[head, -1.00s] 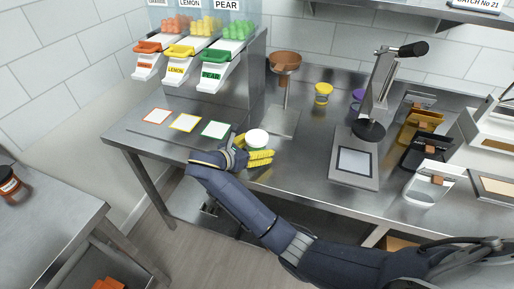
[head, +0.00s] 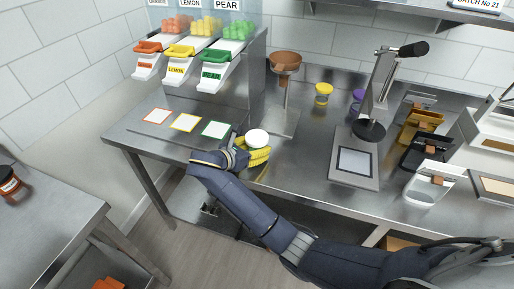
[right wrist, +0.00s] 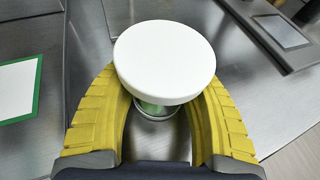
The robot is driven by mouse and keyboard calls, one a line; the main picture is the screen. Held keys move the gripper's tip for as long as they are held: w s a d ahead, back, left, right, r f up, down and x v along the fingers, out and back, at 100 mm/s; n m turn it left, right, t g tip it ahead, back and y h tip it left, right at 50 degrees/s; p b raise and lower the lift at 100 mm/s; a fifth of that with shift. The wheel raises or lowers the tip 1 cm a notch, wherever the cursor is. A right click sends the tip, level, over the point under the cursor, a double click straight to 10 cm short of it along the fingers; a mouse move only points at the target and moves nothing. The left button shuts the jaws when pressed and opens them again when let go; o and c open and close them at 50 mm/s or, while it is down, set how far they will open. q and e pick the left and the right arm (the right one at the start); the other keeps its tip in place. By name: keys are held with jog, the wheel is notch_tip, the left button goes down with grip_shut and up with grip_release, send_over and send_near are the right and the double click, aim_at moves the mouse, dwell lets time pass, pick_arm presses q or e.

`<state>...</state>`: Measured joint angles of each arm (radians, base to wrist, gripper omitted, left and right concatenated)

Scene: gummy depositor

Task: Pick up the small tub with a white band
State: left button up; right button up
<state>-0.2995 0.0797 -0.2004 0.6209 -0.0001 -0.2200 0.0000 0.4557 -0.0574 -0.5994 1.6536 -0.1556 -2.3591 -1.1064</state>
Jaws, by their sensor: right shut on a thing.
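A small tub with a white lid (head: 257,136) stands near the front edge of the steel table, left of the middle. In the right wrist view its round white lid (right wrist: 165,60) hides most of the body, and a greenish glint shows below the rim. I cannot make out a band on it. My right gripper (head: 262,154) has its yellow ribbed fingers shut around the tub's sides; the fingers also curve along both sides in the right wrist view (right wrist: 160,112). The tub looks upright. My left gripper is not in view.
A yellow tub (head: 323,94) and a purple tub (head: 358,95) stand further back. A funnel stand (head: 285,62) is behind the held tub. A green-edged card (head: 215,129) lies to its left, a press (head: 355,162) to its right.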

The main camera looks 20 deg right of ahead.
jog(key=shift+r, duration=0.15)
notch_tip(320, 180, up, 20)
dwell(0.8)
